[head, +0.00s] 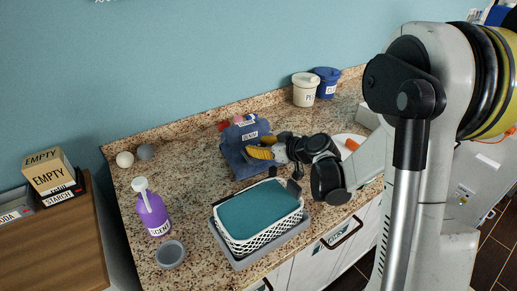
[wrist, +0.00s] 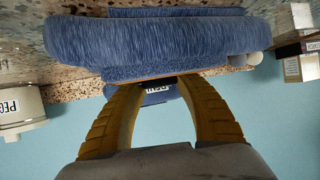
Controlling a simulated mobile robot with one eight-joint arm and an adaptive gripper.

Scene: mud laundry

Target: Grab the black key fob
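I cannot make out a black key fob in either view. My gripper (head: 262,147) has yellow fingers and reaches left over the counter to a blue folded denim stack (head: 236,158) with a label. In the wrist view, which looks upside down, my gripper (wrist: 163,84) has its two fingers apart. The blue denim (wrist: 160,38) fills the space beyond the fingertips, and a labelled blue part of it shows between them. I cannot tell whether the fingertips touch it. My wrist hides part of the counter behind it.
A white basket with a teal top stands on a grey tray (head: 241,264) at the counter front. A purple bottle (head: 152,213) and a grey cup (head: 170,254) stand left. White (head: 305,91) and blue (head: 327,84) canisters stand by the wall. The left counter is mostly clear.

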